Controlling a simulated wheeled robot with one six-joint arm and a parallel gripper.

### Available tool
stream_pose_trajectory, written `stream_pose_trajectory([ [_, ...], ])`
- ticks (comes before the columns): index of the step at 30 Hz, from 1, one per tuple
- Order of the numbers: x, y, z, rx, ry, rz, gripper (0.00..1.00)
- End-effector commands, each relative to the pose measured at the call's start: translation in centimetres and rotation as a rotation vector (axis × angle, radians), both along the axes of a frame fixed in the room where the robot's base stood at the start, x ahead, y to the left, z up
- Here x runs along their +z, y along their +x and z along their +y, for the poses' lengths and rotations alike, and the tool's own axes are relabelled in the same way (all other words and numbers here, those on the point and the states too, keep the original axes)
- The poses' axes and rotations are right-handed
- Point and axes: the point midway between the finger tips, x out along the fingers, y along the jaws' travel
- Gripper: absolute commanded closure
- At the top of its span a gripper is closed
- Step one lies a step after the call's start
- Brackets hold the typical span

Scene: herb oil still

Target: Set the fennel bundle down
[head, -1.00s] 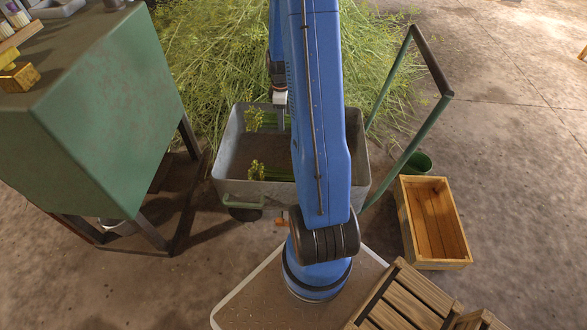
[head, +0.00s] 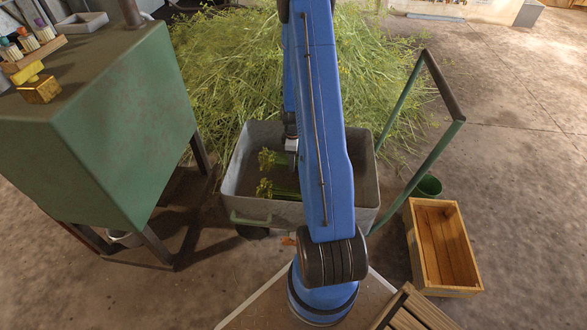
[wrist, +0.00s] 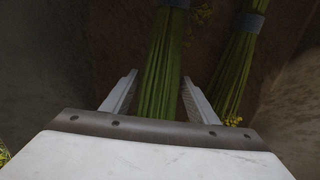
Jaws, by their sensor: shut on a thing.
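The held fennel bundle (wrist: 160,80), green stalks with a grey band, lies between my gripper's fingers (wrist: 158,98) in the wrist view. In the head view its yellow-green flower heads (head: 268,159) show left of my gripper (head: 292,158), low inside the grey metal cart tub (head: 240,160). I cannot tell whether it touches the tub floor. A second banded bundle (wrist: 237,65) lies beside it, to the right in the wrist view and on the near side in the head view (head: 284,192).
A heap of loose fennel (head: 215,75) lies behind the cart. A green cabinet (head: 130,140) on legs stands left. The cart's push handle (head: 437,75), a green bucket (head: 429,187) and an empty wooden crate (head: 442,250) are right. The floor at far right is clear.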

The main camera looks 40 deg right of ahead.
Motion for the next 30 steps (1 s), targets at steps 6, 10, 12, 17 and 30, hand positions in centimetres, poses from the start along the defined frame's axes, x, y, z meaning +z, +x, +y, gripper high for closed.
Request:
stream_pose_trajectory([
  [6,-1.2,0.0,0.0,0.0,0.002,0.001,0.76],
  [10,-2.9,0.0,0.0,0.0,0.001,0.002,0.76],
  [12,-3.7,0.0,0.0,0.0,0.002,0.001,0.76],
  [17,-4.5,0.0,0.0,0.0,-0.001,-0.001,0.76],
  [30,-4.7,0.0,0.0,0.0,0.0,0.0,0.27],
])
